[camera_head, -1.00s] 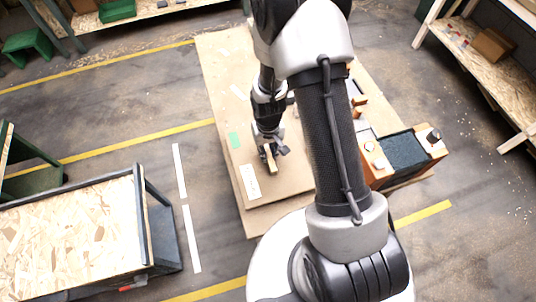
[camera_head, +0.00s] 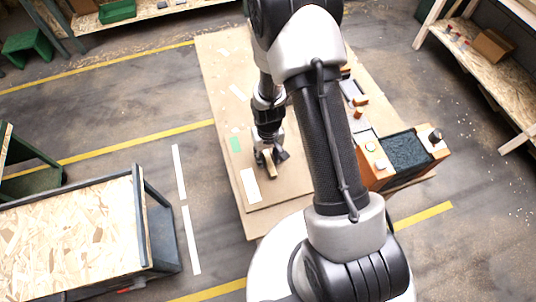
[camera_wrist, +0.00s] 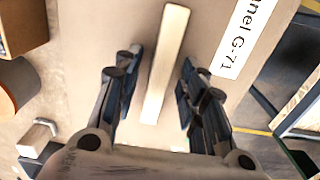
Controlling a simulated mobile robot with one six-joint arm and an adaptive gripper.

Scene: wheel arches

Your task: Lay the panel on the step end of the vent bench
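A wide tan board, seemingly the panel, lies flat below my arm in the head view (camera_head: 285,185). In the head view, my gripper (camera_head: 270,157) is over the bar near the label. I cannot tell which surface is the vent bench.
An orange-sided box with a dark rough top (camera_head: 404,152) and small blocks stand on the right. A dark-framed chipboard table (camera_head: 75,240) is at lower left. Shelves stand at the upper left (camera_head: 160,10) and upper right (camera_head: 465,55). Floor between is mostly clear.

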